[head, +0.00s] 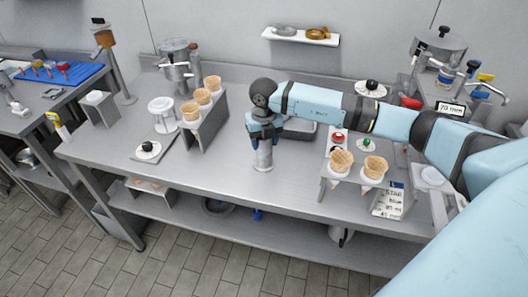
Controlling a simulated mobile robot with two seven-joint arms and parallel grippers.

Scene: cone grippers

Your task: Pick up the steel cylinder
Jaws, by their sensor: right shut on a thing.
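The steel cylinder (263,157) stands upright at the middle of the steel table, with its lower part and base showing. My right gripper (264,138) points down over it from above. Its fingers are closed around the cylinder's upper part, which they partly hide. The cylinder's base looks on or very close to the table top; I cannot tell whether there is a gap. My left gripper is not in view.
A metal stand (206,128) with several cones is left of the gripper. Another cone holder (342,180) is to the right, below my forearm. A grey tray (299,131) lies behind the gripper. The table front (220,178) is clear.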

